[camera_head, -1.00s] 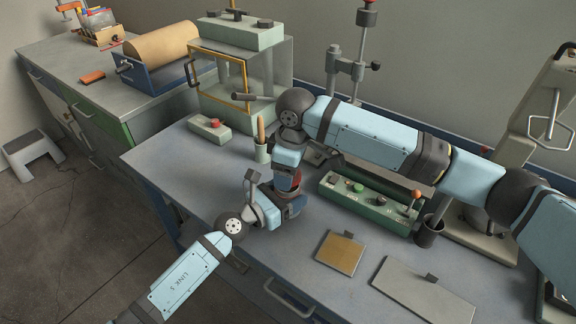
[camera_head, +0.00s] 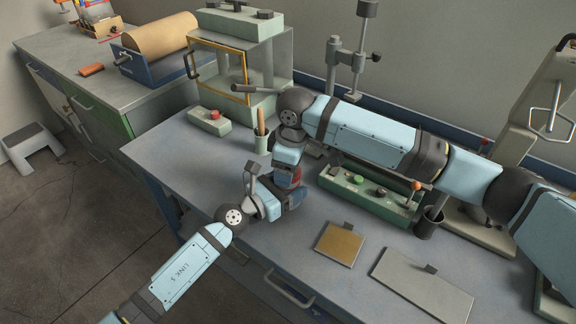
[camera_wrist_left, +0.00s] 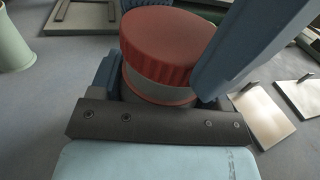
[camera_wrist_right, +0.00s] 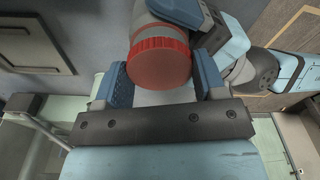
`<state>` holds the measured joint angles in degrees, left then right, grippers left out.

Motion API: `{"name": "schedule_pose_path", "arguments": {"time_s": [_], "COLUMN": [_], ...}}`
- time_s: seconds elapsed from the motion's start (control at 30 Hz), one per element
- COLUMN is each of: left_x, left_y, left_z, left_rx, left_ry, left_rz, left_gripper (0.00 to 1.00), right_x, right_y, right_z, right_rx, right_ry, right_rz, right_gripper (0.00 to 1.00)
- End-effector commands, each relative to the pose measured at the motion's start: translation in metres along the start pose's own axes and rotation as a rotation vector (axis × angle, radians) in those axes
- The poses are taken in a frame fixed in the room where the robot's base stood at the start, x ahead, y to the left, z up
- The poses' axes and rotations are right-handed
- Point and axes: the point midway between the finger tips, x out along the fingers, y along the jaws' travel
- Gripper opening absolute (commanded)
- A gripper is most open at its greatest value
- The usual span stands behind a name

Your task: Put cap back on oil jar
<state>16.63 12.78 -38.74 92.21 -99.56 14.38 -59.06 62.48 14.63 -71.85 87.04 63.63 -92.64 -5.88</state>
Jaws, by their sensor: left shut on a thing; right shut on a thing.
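The oil jar (camera_wrist_left: 160,88) stands between the fingers of my left gripper (camera_wrist_left: 165,75) in the left wrist view, its body grey and dark red. A red ribbed cap (camera_wrist_left: 170,32) is over the jar's top, looking slightly tilted; whether it is fully seated I cannot tell. In the right wrist view the cap (camera_wrist_right: 160,64) sits between the blue fingers of my right gripper (camera_wrist_right: 162,80), which is shut on it. In the head view both grippers meet above the bench, with a little red of the jar and cap (camera_head: 296,174) showing; the rest is hidden.
A green control box (camera_head: 368,198) with knobs lies behind right of the grippers. A tan plate (camera_head: 339,245) and a grey plate (camera_head: 422,285) lie toward the front. A pale cup (camera_head: 262,143) with a wooden handle and a box with a red button (camera_head: 209,123) stand left.

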Motion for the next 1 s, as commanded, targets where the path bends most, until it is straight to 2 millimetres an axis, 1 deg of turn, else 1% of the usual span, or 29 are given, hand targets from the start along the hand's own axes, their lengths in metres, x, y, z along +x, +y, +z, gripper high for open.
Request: {"name": "schedule_pose_path", "arguments": {"time_s": [0.27, 0.83, 0.87, 0.9, 0.97, 1.0], "left_x": [0.0, 0.0, 0.0, 0.0, 0.0, 0.0], "left_y": [0.0, 0.0, 0.0, 0.0, 0.0, 0.0], "left_z": [0.0, 0.0, 0.0, 0.0, 0.0, 0.0], "left_rx": [0.0, 0.0, 0.0, 0.0, 0.0, 0.0], "left_ry": [0.0, 0.0, 0.0, 0.0, 0.0, 0.0], "left_rz": [0.0, 0.0, 0.0, 0.0, 0.0, 0.0], "left_gripper": [0.27, 0.27, 0.03, 0.03, 0.03, 0.03], "right_x": [0.001, 0.011, 0.012, 0.011, 0.012, 0.012], "right_y": [0.0, 0.0, 0.0, 0.0, 0.0, 0.0], "right_z": [0.0, 0.001, 0.001, 0.001, 0.001, 0.001], "right_rx": [0.0, 0.001, 0.001, 0.001, 0.0, 0.0], "right_ry": [0.0, 0.0, 0.0, 0.0, 0.0, -0.001], "right_rz": [0.0, 0.0, 0.0, 0.0, 0.0, -0.001], "right_gripper": [0.39, 0.39, 0.67, 0.76, 0.9, 0.9]}}
